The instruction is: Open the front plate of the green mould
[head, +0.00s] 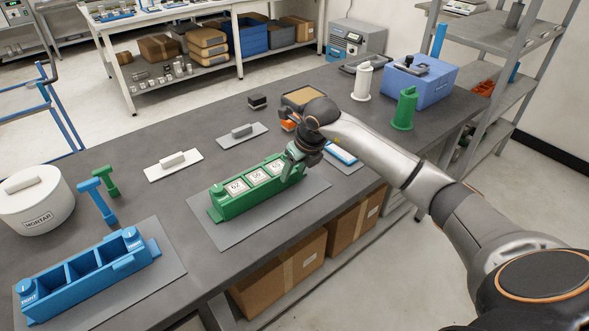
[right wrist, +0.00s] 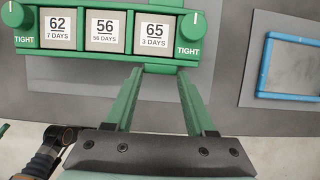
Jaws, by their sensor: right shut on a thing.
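The green mould (head: 240,203) lies on a grey mat, with white labelled cubes in its three compartments. It also shows in the right wrist view (right wrist: 27,42), with labels 62, 56 and 65 and a green knob marked TIGHT at each end. The front plate (right wrist: 90,56) runs along the near side, against the cubes, with no clear gap. My right gripper (right wrist: 166,70) reaches the front plate near the 65 cube and is shut on it; the exact contact is partly hidden. In the head view my right gripper (head: 293,152) covers the mould's right end.
A blue empty mould (head: 90,277) sits on a mat at front left, near blue (head: 97,198) and green T-shaped tools (head: 106,181) and a white mortar tub (head: 35,206). A blue frame (right wrist: 264,65) lies to the right.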

